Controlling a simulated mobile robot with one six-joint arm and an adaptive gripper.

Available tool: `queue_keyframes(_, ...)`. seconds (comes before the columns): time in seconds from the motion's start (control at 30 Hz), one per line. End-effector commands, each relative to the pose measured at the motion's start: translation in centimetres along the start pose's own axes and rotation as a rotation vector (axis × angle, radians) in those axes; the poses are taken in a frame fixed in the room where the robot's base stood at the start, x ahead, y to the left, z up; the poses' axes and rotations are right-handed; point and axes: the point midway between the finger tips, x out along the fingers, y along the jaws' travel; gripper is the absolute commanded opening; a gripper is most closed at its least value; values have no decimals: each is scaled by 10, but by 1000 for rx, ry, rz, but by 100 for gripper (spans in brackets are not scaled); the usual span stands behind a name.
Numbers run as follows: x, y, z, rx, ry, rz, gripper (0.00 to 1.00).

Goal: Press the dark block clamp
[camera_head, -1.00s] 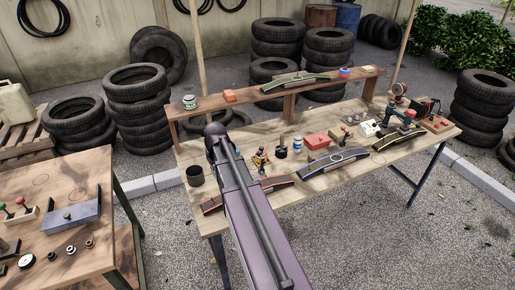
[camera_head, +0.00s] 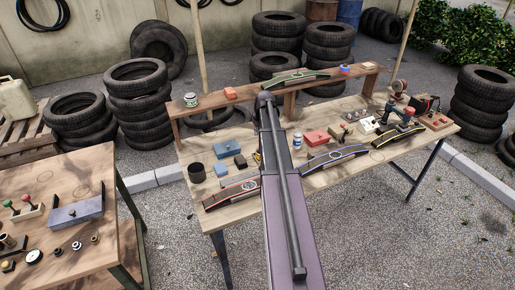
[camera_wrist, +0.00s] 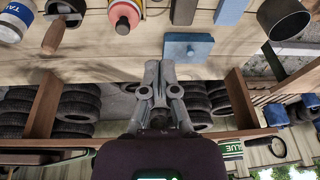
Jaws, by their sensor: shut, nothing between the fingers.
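A small dark block (camera_head: 240,161), which seems to be the dark block clamp, sits on the long wooden workbench (camera_head: 228,216) just left of my arm. It shows in part at the top edge of the wrist view (camera_wrist: 182,11); its details are too small to tell. A blue block with a knob (camera_head: 227,147) stands close behind it. In the wrist view my gripper (camera_wrist: 160,65) is shut and empty, its tips apart from the blocks, below the blue block with the knob (camera_wrist: 188,48) in that picture. In the head view my arm hides the gripper.
A black cup (camera_head: 196,173) and a plain blue block (camera_head: 221,170) stand to the left. A can (camera_head: 297,140) and a red box (camera_head: 315,138) stand right of my arm. A raised wooden shelf (camera_head: 210,115) runs along the bench's back edge.

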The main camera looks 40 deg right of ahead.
Motion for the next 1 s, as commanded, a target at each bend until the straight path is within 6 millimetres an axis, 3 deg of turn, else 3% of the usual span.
queue_keyframes(0.47,12,0,1,1,0,0,0)
queue_keyframes(1.0,53,1,1,2,0,1,0)
